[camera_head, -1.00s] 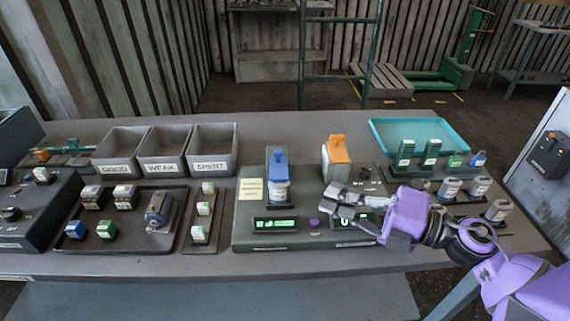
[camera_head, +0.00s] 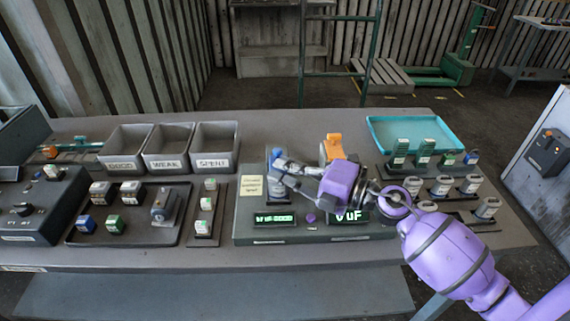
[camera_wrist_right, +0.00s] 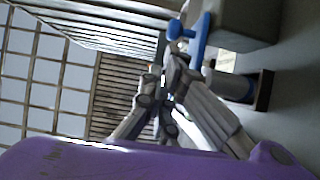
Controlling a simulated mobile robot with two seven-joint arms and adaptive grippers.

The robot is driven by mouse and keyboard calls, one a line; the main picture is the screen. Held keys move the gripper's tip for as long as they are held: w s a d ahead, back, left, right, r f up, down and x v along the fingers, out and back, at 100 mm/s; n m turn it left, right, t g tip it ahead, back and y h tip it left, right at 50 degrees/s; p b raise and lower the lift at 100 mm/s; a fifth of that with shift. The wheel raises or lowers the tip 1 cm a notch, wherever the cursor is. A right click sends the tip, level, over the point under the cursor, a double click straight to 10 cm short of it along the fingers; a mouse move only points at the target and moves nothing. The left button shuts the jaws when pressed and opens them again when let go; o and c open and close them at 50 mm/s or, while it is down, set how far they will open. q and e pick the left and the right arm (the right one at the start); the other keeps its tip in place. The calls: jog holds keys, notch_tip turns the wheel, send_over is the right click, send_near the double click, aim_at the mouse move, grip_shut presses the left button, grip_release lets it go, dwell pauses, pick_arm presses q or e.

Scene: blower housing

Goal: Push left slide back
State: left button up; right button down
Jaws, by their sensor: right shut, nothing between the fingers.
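The left slide is the blue slide (camera_head: 273,153) at the back of the left station on the grey tester (camera_head: 245,230). It is partly hidden behind my right gripper (camera_head: 278,172), whose closed, empty fingers are at its front side. In the right wrist view the blue slide (camera_wrist_right: 199,42) with its round knob is just beside the tips of the right gripper (camera_wrist_right: 172,68); I cannot tell whether they touch. A component (camera_head: 275,190) stands in the left station below the slide, partly hidden by the fingers. My left gripper is not in view.
An orange slide (camera_head: 334,146) stands to the right, close to my right wrist. Two lit displays (camera_head: 274,219) are on the tester's front. Bins (camera_head: 214,160), trays of parts (camera_head: 183,235) and a teal tray (camera_head: 378,135) are around it. The table behind the tester is clear.

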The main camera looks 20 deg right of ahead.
aim_at(281, 148)
jog(key=shift+w, duration=0.35)
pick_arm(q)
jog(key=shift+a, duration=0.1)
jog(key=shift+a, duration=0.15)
pick_arm(e)
jog(key=shift+w+d, duration=0.1)
jog(key=shift+w, duration=0.05)
jog(key=w, duration=0.2)
jog(key=w+d, duration=0.1)
jog(key=w, duration=0.2)
jog(key=shift+w+d, duration=0.3)
jog(key=shift+w, duration=0.1)
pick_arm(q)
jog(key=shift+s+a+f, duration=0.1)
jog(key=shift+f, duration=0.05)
pick_arm(e)
jog(key=shift+s, duration=0.1)
